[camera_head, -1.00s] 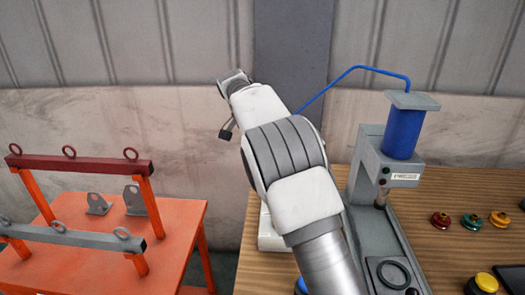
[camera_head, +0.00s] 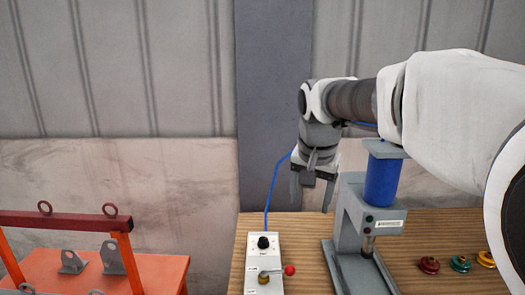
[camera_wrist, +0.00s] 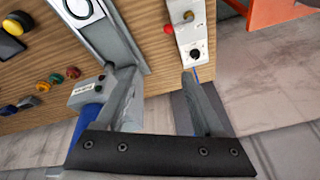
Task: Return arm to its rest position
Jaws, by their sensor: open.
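My gripper (camera_head: 311,197) hangs fingers-down above the back of the wooden bench in the head view, just left of the blue-topped press (camera_head: 382,180). Its two fingers are apart with nothing between them. In the wrist view my gripper (camera_wrist: 165,105) also shows open and empty, with the press (camera_wrist: 105,90) beside its left finger and the white control box (camera_wrist: 190,30) beyond the fingertips. My arm reaches in from the right side of the head view, bent at the elbow.
The wooden bench (camera_head: 310,235) carries the control box (camera_head: 264,262) with a red-knobbed lever and several coloured buttons (camera_head: 460,264) at right. An orange table (camera_head: 160,270) with a red lifting beam (camera_head: 60,221) and grey brackets stands at left. A grey wall is behind.

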